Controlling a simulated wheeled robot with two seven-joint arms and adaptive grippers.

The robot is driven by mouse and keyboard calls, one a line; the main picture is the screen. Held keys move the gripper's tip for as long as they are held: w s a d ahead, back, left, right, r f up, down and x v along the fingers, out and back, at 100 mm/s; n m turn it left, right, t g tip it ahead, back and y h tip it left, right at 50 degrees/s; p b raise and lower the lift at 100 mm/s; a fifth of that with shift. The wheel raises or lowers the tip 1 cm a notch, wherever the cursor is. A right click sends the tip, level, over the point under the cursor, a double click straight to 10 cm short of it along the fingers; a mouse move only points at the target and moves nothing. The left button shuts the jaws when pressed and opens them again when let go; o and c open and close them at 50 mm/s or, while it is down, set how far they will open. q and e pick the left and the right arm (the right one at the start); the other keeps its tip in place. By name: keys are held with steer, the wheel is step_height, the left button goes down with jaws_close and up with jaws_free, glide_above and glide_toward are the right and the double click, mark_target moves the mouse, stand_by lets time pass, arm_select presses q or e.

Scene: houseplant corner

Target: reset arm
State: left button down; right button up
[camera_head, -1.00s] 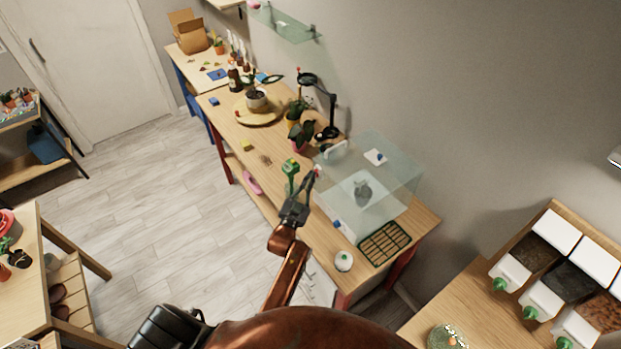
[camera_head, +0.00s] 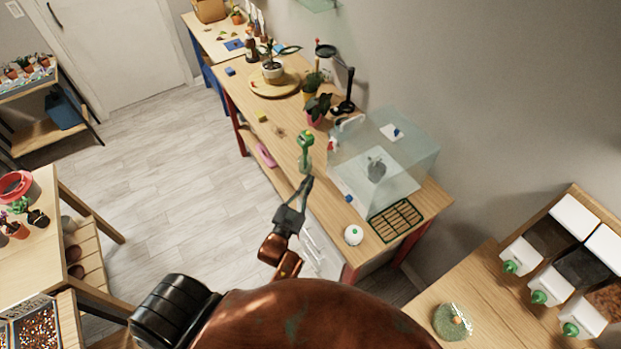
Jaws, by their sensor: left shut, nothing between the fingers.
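My left gripper (camera_head: 304,188) is in the middle of the camera_head view, dark grey on a copper-coloured arm. Its fingers are shut with nothing between them. It is over the near left edge of the long wooden bench (camera_head: 289,115). A green-topped bottle-like item (camera_head: 305,147) stands just beyond the fingertips in the picture; I cannot tell whether they touch. My right gripper is not in view.
A clear glass tank (camera_head: 405,150) and a green-framed rack (camera_head: 396,220) are right of the gripper. A white round item (camera_head: 353,235) sits near the bench's front. Potted plants (camera_head: 318,108) and a magnifier lamp (camera_head: 347,92) stand farther back. Floor left of the bench is clear.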

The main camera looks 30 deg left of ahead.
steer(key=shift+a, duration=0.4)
